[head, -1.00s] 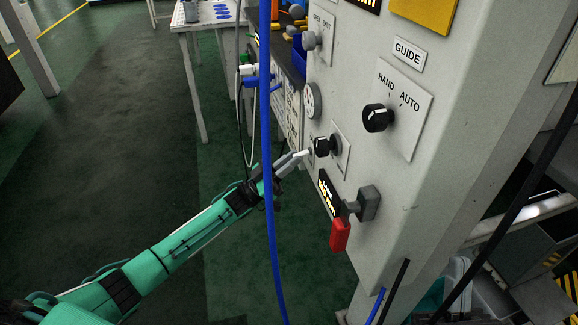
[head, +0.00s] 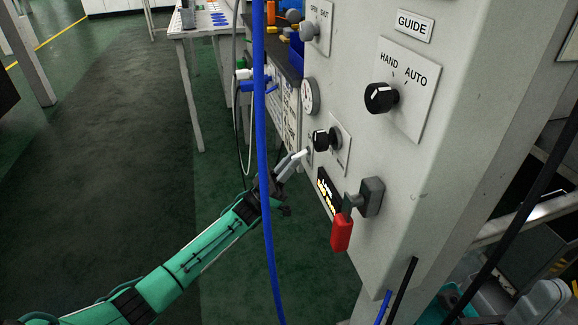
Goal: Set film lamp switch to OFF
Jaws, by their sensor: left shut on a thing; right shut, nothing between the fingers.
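My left gripper (head: 302,154) reaches in from the lower left to the face of the grey machine panel (head: 350,152). Its pale fingers are shut at a small part on the panel, just below and left of a black knob (head: 322,140). The fingers mostly hide that part, and I take it to be the film lamp switch; its label cannot be read here. The black knob stands apart from the fingers. My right gripper is not in view.
A blue cable (head: 262,200) hangs in front of my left arm. A red-handled switch (head: 342,232) juts out below right. The HAND/AUTO knob (head: 380,97) and a round gauge (head: 310,96) are above. A table (head: 205,25) stands behind; the green floor is clear.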

